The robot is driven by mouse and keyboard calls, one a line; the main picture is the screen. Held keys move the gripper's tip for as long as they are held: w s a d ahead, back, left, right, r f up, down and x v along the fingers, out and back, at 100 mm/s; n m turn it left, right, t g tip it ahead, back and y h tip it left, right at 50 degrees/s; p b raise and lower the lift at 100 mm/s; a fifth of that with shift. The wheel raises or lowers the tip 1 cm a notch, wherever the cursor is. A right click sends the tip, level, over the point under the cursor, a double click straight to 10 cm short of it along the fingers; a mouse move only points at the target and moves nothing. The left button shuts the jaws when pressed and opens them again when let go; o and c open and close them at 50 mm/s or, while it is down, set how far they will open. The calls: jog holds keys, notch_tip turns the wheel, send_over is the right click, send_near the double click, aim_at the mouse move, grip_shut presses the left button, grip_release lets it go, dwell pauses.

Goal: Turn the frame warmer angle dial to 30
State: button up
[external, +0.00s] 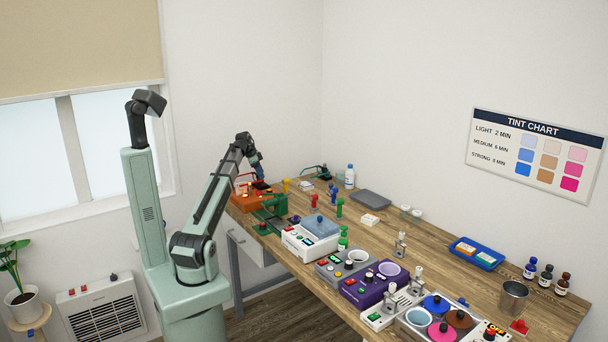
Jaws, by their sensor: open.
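My gripper (260,172) is at the far left end of the wooden bench, pointing down above an orange device (249,203). It is small in the picture, and the gap between its fingers is hard to see. I see nothing held in it. No label that names the frame warmer can be read. Two units with round wells stand along the front of the bench: a grey one (334,272) and a purple one (362,296). Both have small knobs, whose markings and settings are too small to read. My gripper is well away from both.
A green device (270,211) and a white box with a blue-grey lid (311,241) stand between my gripper and those units. Colored-lid pots (459,319), a blue tray (477,254), dark bottles (546,277) and a metal cup (513,297) are at right.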

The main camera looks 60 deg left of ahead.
jog(key=shift+v, duration=1.55)
